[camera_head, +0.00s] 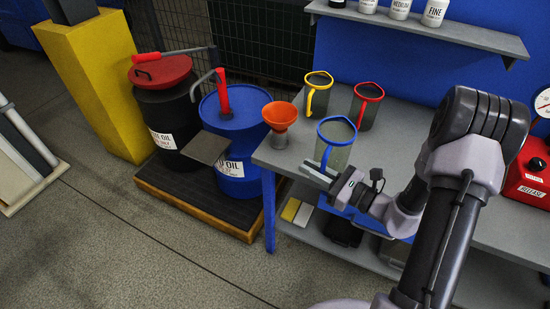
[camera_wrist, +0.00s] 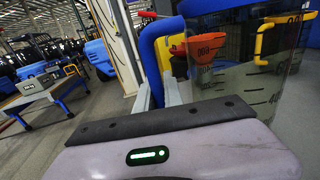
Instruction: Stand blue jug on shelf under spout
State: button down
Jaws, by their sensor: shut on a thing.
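The blue jug (camera_head: 336,143), a clear measuring jug with a blue rim and handle, is upright at the near left part of the workbench. My gripper (camera_head: 319,173) is shut on its blue handle, which also shows between the fingers in the wrist view (camera_wrist: 153,55). The jug's clear body with dark marks (camera_wrist: 245,75) fills the right of that view. I cannot tell whether its base touches the bench. The small grey shelf (camera_head: 206,148) sticks out in front of the blue drum (camera_head: 235,135), left of the jug. A grey spout (camera_head: 202,84) from the red-handled pump hangs above it.
On the workbench (camera_head: 284,160), an orange funnel (camera_head: 280,116), a yellow-handled jug (camera_head: 318,93) and a red-handled jug (camera_head: 366,105) stand close to the blue jug. A black drum (camera_head: 166,105) is left of the blue one. The floor in front is clear.

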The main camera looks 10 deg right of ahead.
aim_at(202, 150)
jog(key=i+j, duration=0.1)
jog(key=j, duration=0.3)
jog(key=i+j, duration=0.1)
jog(key=j, duration=0.3)
jog(key=i+j, duration=0.1)
jog(key=j, duration=0.7)
jog(key=i+j, duration=0.15)
jog(key=j, duration=0.25)
